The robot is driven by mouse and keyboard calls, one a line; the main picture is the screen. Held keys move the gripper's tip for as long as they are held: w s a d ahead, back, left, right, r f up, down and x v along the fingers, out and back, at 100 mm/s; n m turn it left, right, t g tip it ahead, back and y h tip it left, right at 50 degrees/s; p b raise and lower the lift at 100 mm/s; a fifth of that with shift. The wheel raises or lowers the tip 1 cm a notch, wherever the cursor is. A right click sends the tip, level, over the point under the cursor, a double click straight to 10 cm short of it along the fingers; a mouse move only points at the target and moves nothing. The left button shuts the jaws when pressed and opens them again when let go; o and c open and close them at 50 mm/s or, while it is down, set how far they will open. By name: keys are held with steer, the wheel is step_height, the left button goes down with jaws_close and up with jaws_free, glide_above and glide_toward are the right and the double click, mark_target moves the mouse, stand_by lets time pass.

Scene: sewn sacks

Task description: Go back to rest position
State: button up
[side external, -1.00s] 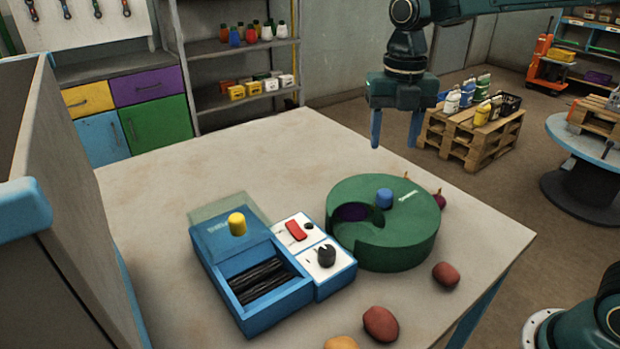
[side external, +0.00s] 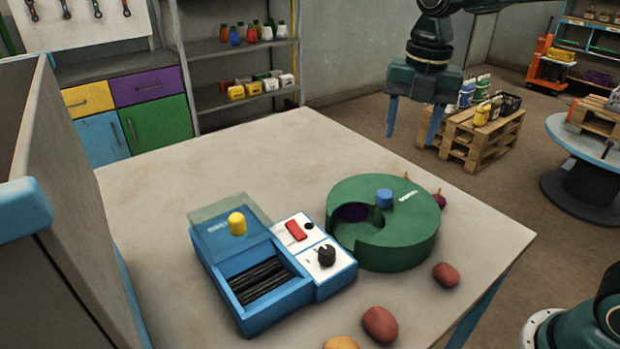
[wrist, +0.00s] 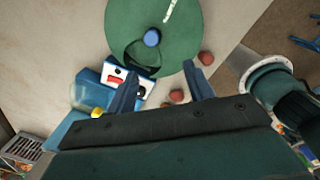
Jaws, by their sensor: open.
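My gripper (side external: 412,118) is open and empty, high above the far right edge of the table, with its two blue fingers pointing down. In the wrist view its fingers (wrist: 160,88) are spread with nothing between them. Below stands a round green container (side external: 390,245) with a blue knob (side external: 384,198) on top and a dark opening in its side. Touching or close beside it on the left is a blue box (side external: 245,290) with dark rollers, a yellow knob (side external: 237,223), a clear raised cover, and a white panel with a red switch (side external: 296,231) and black dial (side external: 326,255).
Reddish potato-like items (side external: 380,324) and an orange one (side external: 340,343) lie at the table's (side external: 190,160) front. A dark red onion-like item (side external: 440,200) sits behind the green container. A tall grey bin (side external: 60,230) stands at left. The table's back left is clear.

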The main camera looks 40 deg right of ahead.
steer(key=s+d+m+t, duration=0.1)
steer(key=s+m+t, duration=0.1)
steer(key=s+m, duration=0.8)
steer(key=s+d+f+m+t, duration=0.1)
steer(key=s+m+t, duration=0.2)
steer(key=s+m, duration=0.6)
steer(key=shift+s+d+f+m, duration=0.3)
steer(key=shift+s+m, duration=0.1)
steer(key=shift+m, duration=3)
steer(key=shift+c, duration=0.2)
